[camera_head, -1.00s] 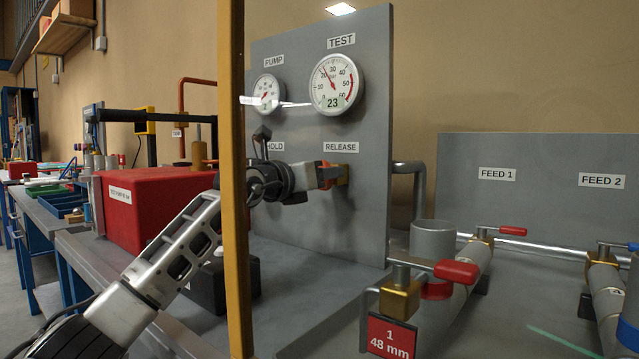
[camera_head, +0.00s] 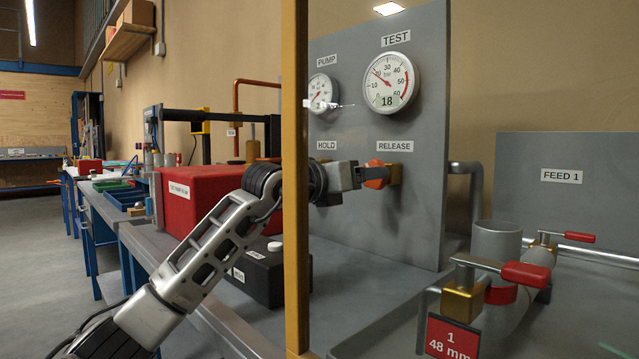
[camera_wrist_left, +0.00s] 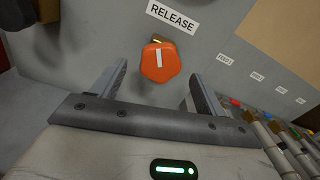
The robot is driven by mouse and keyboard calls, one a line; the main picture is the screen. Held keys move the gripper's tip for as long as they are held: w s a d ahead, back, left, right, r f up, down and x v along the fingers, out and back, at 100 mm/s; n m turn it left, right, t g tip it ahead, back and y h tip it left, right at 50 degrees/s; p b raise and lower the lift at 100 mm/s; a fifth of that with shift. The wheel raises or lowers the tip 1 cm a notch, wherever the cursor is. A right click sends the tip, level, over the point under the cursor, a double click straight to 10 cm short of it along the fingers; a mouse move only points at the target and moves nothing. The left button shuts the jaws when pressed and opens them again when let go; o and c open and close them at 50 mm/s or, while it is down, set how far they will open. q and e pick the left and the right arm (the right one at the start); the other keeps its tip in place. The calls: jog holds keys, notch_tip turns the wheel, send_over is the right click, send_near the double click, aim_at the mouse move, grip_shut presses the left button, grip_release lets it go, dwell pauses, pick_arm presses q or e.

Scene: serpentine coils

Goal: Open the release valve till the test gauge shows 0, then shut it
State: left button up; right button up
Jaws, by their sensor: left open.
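The test gauge (camera_head: 391,82) on the grey panel shows 18 on its display. The release valve's orange knob (camera_head: 377,178) sits on a brass fitting below the RELEASE label (camera_head: 395,146). In the left wrist view the knob (camera_wrist_left: 160,63) shows a white line running roughly up and down. My left gripper (camera_head: 362,176) is open in front of the knob. In the wrist view its two fingers (camera_wrist_left: 157,76) stand apart on either side, with gaps between them and the knob. My right gripper is out of view.
A yellow post (camera_head: 296,200) stands in front of my left arm and hides part of it. The pump gauge (camera_head: 322,92) is partly covered by a thin white piece. A red box (camera_head: 195,195) sits left, and a red-handled valve (camera_head: 524,274) is at lower right.

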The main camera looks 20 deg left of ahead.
pick_arm(q)
jog(key=v, duration=1.1)
jog(key=shift+b, duration=0.4)
jog(key=shift+s+f, duration=0.1)
